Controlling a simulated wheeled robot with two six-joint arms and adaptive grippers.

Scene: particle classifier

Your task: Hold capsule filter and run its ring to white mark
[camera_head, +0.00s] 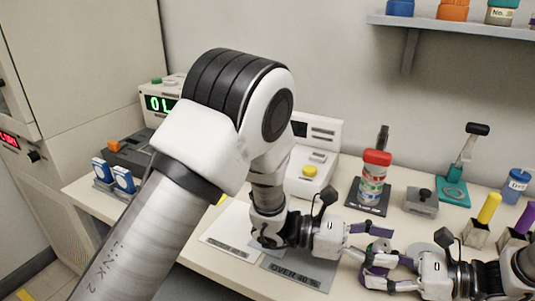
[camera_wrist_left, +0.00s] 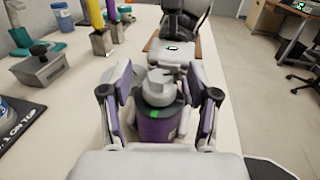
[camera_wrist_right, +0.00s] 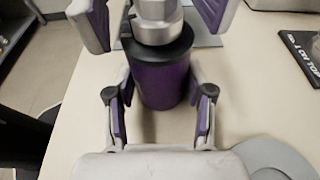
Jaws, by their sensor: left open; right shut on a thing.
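The capsule filter is a purple cylinder (camera_wrist_right: 160,85) with a black collar and a grey metal top (camera_wrist_right: 157,20). In the left wrist view its grey ribbed ring (camera_wrist_left: 158,90) faces me, with a green mark (camera_wrist_left: 155,113) on the purple body below. I cannot make out a white mark. My right gripper (camera_wrist_right: 158,100) is shut on the purple body, one finger on each side. My left gripper (camera_wrist_left: 160,84) is open, with its fingers apart on both sides of the ring. In the head view the left gripper (camera_head: 382,240) and right gripper (camera_head: 376,270) meet and largely hide the filter.
A red-capped bottle (camera_head: 373,172) stands on a black mat behind the grippers. A grey knobbed block (camera_head: 420,202), teal stand (camera_head: 456,191) and yellow-handled tool (camera_head: 488,208) are to the right. An instrument with a yellow button (camera_head: 309,171) is at the back. A wall shelf (camera_head: 455,27) hangs above.

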